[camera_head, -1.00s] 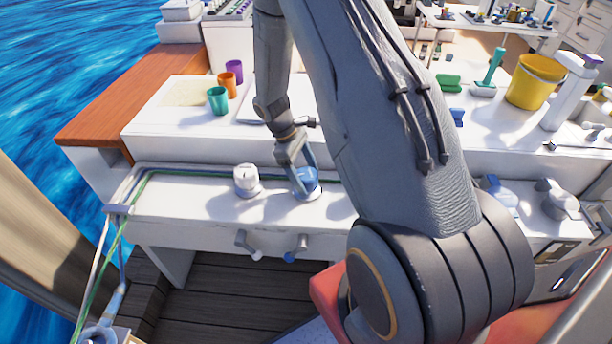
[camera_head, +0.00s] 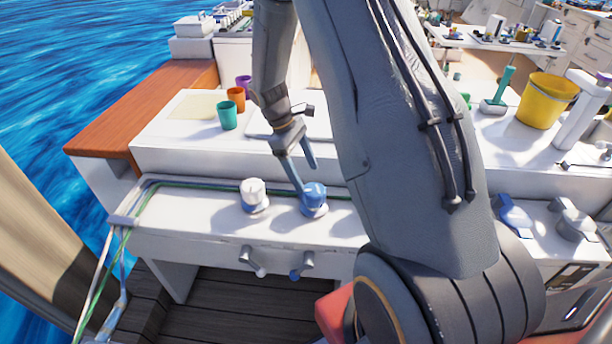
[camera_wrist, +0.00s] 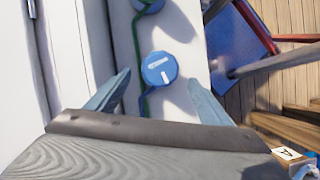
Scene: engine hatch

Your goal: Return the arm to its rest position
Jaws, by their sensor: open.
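My gripper (camera_head: 305,178) is open and empty. Its two fingers point down just above and behind a blue knob (camera_head: 314,196) on the white ledge. In the wrist view the blue knob (camera_wrist: 158,69) shows beyond and between the spread fingers (camera_wrist: 162,98), with a white mark on its face; no finger is seen closed on it. My arm reaches down over the white counter, and its thick upper link hides part of the counter.
A white knob (camera_head: 253,193) stands left of the blue one. Two lever handles (camera_head: 252,262) are on the front below. Green, orange and purple cups stand on the counter (camera_head: 180,150). A yellow bucket (camera_head: 546,99) is at the right. Green and blue hoses run along the ledge.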

